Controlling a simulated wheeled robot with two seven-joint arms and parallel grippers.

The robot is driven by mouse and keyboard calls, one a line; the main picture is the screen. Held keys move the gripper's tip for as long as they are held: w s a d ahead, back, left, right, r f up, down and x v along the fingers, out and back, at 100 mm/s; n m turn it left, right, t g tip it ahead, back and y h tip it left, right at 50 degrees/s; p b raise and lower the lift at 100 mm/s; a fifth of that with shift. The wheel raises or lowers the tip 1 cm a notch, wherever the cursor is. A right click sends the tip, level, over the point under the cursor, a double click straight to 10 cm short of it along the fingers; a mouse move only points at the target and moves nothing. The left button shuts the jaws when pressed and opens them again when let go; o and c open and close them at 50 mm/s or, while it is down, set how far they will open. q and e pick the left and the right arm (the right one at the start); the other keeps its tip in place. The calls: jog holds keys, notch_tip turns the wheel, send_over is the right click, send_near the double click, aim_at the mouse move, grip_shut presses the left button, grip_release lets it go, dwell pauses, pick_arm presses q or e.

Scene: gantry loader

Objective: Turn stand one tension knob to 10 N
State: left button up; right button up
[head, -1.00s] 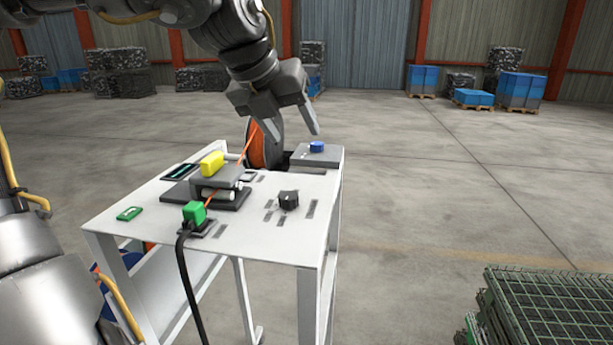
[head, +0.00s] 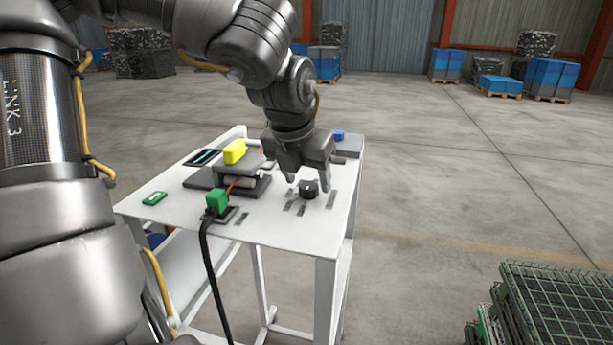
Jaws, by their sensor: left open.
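The tension knob (head: 308,189) is a small black dial on the white stand top (head: 270,228), with grey marks around it whose lettering is too small to read. My left gripper (head: 308,183) is open and points down just above and around the knob, one finger to each side in the picture. I cannot tell whether the fingers touch it. The knob's pointer direction is not clear. My right gripper is not in view.
On the stand are a grey roller block with a yellow handle (head: 235,151), a green plug (head: 217,200) with a black cable, a green tag (head: 154,198) and a blue knob (head: 338,135). Green wire crates (head: 555,300) stand at the lower right. Open floor lies right of the stand.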

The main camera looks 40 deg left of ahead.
pick_arm(q)
jog(key=shift+w+f, duration=0.2)
jog(key=shift+f, duration=0.4)
